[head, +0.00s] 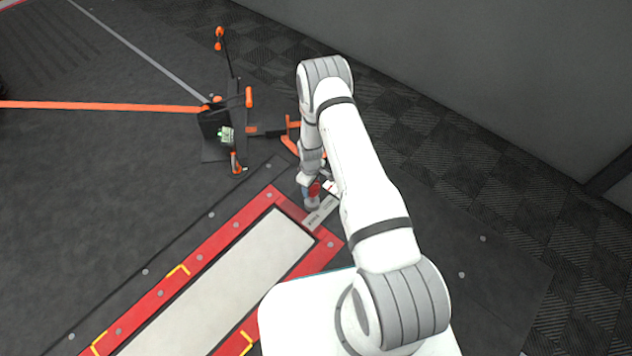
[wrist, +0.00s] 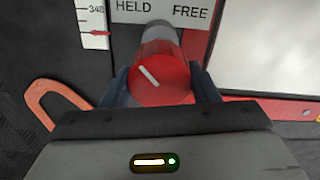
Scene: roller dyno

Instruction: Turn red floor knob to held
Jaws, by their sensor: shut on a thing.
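The red floor knob (wrist: 160,78) shows in the wrist view between the two fingers of my gripper (wrist: 162,88), which is shut on it. The white line on the knob's face slants from upper left to lower right, pointing up and left or down and right. Behind the knob is a label plate (wrist: 185,12) reading HELD at left and FREE at right. In the head view the knob (head: 314,188) is a small red spot by my gripper (head: 312,200), largely hidden by my arm.
A red-framed roller bed (head: 222,238) with a pale centre lies left of my arm. A black and orange strap stand (head: 215,122) is beyond it, with an orange strap (head: 100,106) running left. A grey wall (head: 480,80) rises at right. Open dark floor lies between.

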